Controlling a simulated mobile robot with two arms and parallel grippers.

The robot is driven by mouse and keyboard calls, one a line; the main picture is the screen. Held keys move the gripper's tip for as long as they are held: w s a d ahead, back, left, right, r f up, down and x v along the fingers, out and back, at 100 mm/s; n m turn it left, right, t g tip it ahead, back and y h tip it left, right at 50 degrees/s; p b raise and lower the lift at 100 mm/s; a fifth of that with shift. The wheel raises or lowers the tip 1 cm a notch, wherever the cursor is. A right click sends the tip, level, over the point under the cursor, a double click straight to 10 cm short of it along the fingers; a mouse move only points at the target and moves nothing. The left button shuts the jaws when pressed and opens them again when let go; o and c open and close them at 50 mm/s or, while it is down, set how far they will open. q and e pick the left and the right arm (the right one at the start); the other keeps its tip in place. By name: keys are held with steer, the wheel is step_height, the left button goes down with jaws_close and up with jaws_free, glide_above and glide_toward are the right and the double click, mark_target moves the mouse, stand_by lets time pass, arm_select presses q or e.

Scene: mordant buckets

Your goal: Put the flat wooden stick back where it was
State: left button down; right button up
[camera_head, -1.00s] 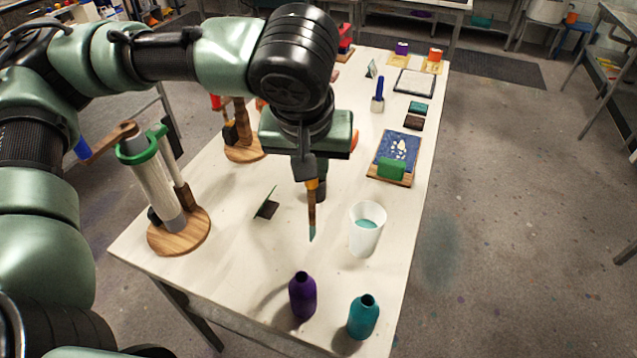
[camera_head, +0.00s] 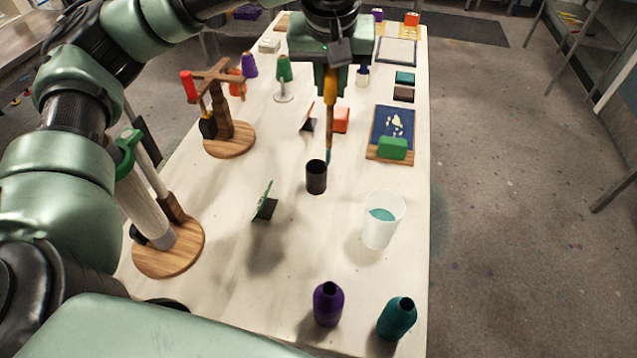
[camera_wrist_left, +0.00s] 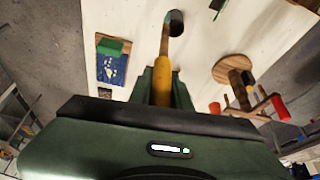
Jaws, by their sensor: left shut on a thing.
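The flat wooden stick (camera_head: 329,125) has a yellow-orange upper end and a teal-stained tip. My left gripper (camera_head: 331,72) is shut on its upper end, and the stick hangs nearly upright, tip down. The tip shows at the right rim of a small dark cup (camera_head: 316,179) on the table; I cannot tell whether it is above, behind or inside the rim. In the left wrist view, the stick's yellow part (camera_wrist_left: 162,82) runs out from between the fingers, its far end beside the dark cup (camera_wrist_left: 176,25). My right gripper is not in view.
A white bucket (camera_head: 380,232) with teal liquid stands to the right of the cup. Purple (camera_head: 328,305) and teal (camera_head: 397,318) bottles stand at the near edge. A small green-topped stand (camera_head: 265,207) is left of the cup. Wooden-based stands (camera_head: 228,140) line the left side.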

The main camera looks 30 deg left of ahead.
arm_select(q)
steer(key=w+a+r+n+p, duration=0.1)
steer(key=w+a+r+p, duration=0.25)
steer(key=r, duration=0.25)
step_height(320, 180, down, 20)
steer(key=a+p, duration=0.1)
steer(key=p, duration=0.2)
steer(key=shift+w+a+f+y, duration=0.15)
steer(key=shift+w+a+y, duration=0.1)
steer(key=shift+y, duration=0.05)
steer(key=shift+f, duration=0.1)
steer(key=c, duration=1.3)
jaws_free()
steer(key=shift+n, duration=0.3)
